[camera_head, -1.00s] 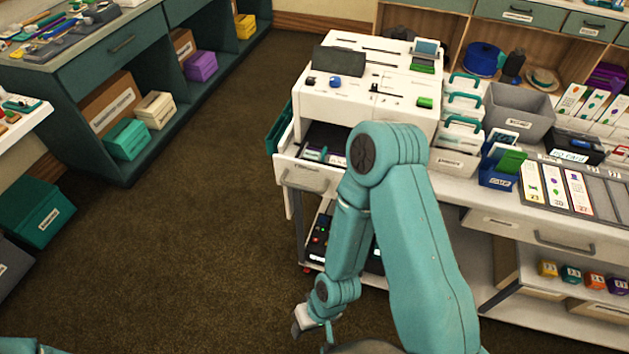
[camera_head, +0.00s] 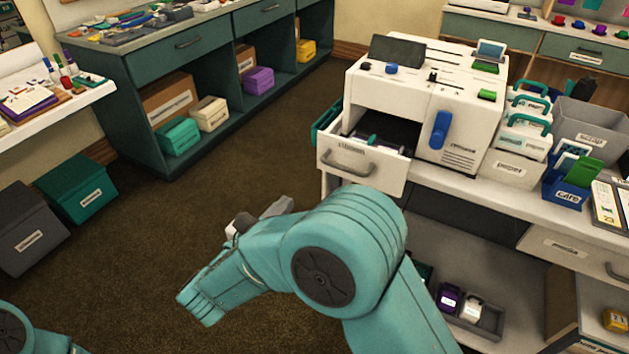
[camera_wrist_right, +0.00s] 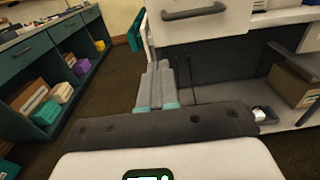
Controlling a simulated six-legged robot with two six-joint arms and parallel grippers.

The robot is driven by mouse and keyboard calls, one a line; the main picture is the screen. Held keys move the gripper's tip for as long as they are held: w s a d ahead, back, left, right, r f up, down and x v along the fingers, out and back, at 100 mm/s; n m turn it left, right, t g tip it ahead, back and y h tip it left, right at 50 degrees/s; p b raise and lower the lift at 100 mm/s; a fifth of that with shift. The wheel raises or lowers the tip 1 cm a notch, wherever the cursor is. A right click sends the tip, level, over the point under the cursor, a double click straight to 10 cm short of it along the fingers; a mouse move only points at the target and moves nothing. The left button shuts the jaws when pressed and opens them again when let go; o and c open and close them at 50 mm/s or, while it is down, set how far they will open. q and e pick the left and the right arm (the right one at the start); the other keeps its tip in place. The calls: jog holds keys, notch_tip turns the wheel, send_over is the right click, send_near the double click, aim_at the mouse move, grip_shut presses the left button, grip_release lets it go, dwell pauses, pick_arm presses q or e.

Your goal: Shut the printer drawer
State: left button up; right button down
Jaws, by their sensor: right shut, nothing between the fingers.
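The white printer (camera_head: 441,95) stands on the counter. Its drawer (camera_head: 388,175) is pulled out at the printer's front left, with a grey bar handle (camera_head: 348,166) on its front and dark contents with a teal end inside. My right gripper (camera_head: 284,207) is partly hidden behind my right arm, in front of and below the drawer, apart from it. In the right wrist view the fingers (camera_wrist_right: 157,82) are together and empty, and the drawer front (camera_wrist_right: 222,28) with its handle (camera_wrist_right: 194,12) is above and beyond them. My left gripper is out of view.
A teal panel (camera_head: 326,118) stands by the drawer's left side. Paper boxes (camera_head: 508,169) and a blue care bin (camera_head: 566,190) stand right of the printer. A shelf with small bottles (camera_head: 448,298) is below.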

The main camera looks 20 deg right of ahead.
aim_at(321, 155)
pick_arm(q)
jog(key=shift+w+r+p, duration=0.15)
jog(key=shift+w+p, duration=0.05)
jog(key=shift+p, duration=0.15)
pick_arm(e)
jog(key=x, duration=0.4)
jog(key=r+x, duration=0.1)
jog(key=x, duration=0.9)
jog(key=shift+w+a+r, duration=0.15)
jog(key=shift+w, duration=0.1)
